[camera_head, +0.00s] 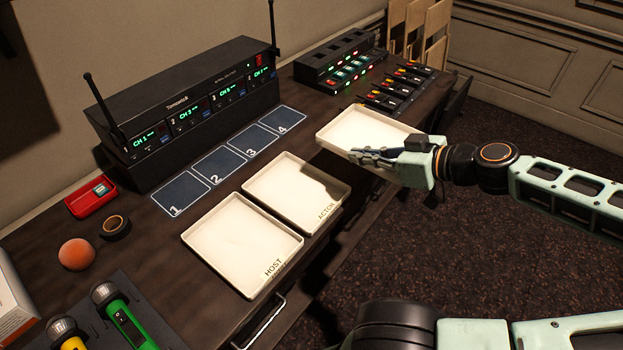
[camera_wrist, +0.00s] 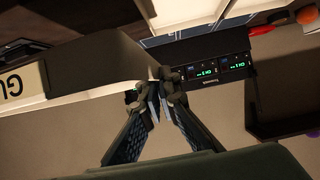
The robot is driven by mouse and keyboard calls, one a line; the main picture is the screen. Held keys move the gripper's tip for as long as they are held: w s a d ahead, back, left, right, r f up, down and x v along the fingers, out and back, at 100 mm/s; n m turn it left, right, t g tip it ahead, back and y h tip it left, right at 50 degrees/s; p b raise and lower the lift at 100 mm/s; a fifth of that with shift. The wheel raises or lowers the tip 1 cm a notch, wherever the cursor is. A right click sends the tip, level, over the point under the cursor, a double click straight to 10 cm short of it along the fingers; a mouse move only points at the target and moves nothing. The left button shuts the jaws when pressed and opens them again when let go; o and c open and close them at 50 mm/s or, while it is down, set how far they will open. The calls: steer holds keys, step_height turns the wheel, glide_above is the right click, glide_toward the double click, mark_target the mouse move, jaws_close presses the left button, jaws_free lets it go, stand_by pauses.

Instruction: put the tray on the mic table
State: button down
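A white shallow tray (camera_head: 362,130) is at the desk's right edge, apart from the two trays on the desk. My gripper (camera_head: 368,153) is at its near rim, with the fingers close together and shut on that rim. In the wrist view the fingertips (camera_wrist: 156,80) meet at a corner of a shaded surface, and a white tray wall (camera_wrist: 18,92) with the letters "GU" shows at the left. Its underside is hidden, so I cannot tell whether it touches the desk. I cannot make out a separate mic table.
Trays marked HOST (camera_head: 240,240) and ACTOR (camera_head: 290,190) lie on the desk. Behind them are numbered mats (camera_head: 220,165), a receiver with antennas (camera_head: 185,110) and a charger rack (camera_head: 340,62). Carpeted floor is open at right.

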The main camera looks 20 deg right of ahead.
mark_target(338, 149)
steer(key=x, duration=0.2)
steer(key=d+x, duration=0.1)
steer(key=x, duration=0.2)
steer(key=w+b+x, duration=0.1)
steer(key=x, duration=0.2)
steer(key=shift+d+r, duration=0.1)
steer(key=shift+d, duration=0.15)
steer(key=w+f, duration=0.2)
steer(key=w+a+f, duration=0.1)
steer(key=w+f, duration=0.1)
steer(key=f, duration=0.1)
steer(key=shift+b, duration=0.3)
steer(key=shift+w+a+f, duration=0.1)
steer(key=shift+w+f, duration=0.2)
steer(key=shift+f, duration=0.1)
step_height(338, 149, down, 3)
steer(key=shift+w+f, duration=0.1)
steer(key=c, duration=2.6)
jaws_free()
steer(key=shift+f+b, duration=0.15)
steer(key=shift+b, duration=0.2)
steer(key=o, duration=0.4)
steer(key=shift+o, duration=0.2)
